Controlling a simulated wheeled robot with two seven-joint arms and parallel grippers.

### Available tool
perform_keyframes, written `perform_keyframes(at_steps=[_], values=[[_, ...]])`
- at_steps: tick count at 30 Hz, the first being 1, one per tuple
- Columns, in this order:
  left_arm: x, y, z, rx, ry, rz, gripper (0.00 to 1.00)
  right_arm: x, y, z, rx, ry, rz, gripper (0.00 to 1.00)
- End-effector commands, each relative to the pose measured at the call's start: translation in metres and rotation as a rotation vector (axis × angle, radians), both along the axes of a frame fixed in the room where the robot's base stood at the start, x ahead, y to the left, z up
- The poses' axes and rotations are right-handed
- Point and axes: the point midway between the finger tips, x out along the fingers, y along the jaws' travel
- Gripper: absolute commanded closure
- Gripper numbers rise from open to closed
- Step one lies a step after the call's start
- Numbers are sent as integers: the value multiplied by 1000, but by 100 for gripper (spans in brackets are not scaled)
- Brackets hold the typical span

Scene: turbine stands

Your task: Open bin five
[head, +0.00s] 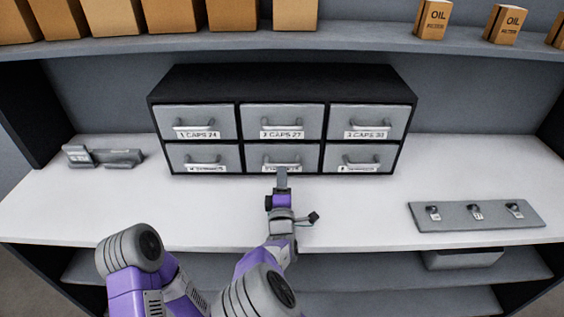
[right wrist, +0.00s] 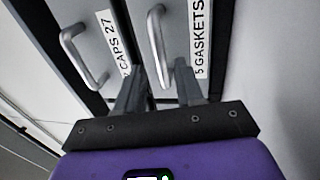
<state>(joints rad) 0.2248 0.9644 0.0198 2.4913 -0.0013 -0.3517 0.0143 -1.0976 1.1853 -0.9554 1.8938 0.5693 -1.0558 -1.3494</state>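The small-drawer cabinet (head: 280,80) stands on the white worktop with two rows of three grey bins, all shut. Bin five (head: 252,157) is the bottom middle one; my right gripper hides part of its front. In the right wrist view its label reads "5 GASKETS" (right wrist: 203,40), and its bar handle (right wrist: 158,40) stands out from the front. My right gripper (head: 283,172) is in front of bin five. In the right wrist view its fingers (right wrist: 160,82) are apart, with the handle's near end between them. I cannot tell whether they touch it. My left gripper is out of view.
Bin two, "2 CAPS 27" (head: 282,120), is directly above, its handle (right wrist: 80,55) close by. A grey holder (head: 103,157) lies at left on the worktop (head: 200,215). A grey plate with several tags (head: 475,217) lies at right. Boxes (head: 432,18) stand on the upper shelf.

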Motion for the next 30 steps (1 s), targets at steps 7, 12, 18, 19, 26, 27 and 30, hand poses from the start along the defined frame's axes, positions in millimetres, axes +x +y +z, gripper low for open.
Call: perform_keyframes(at_steps=[7, 12, 18, 19, 26, 27, 30], values=[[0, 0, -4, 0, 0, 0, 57, 36, -1, 7, 0, -2, -2, 63], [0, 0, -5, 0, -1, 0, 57, 49, -1, 10, 0, -1, -2, 63], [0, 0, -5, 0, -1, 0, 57, 52, -1, 10, -1, 0, -1, 63], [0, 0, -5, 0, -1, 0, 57, 52, -1, 10, -1, 0, -1, 63], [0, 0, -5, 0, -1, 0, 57, 52, 0, 10, -1, 0, -1, 81], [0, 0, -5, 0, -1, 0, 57, 52, 0, 10, -1, 0, -1, 88], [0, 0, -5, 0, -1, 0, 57, 52, 0, 10, 0, 0, -1, 100]])
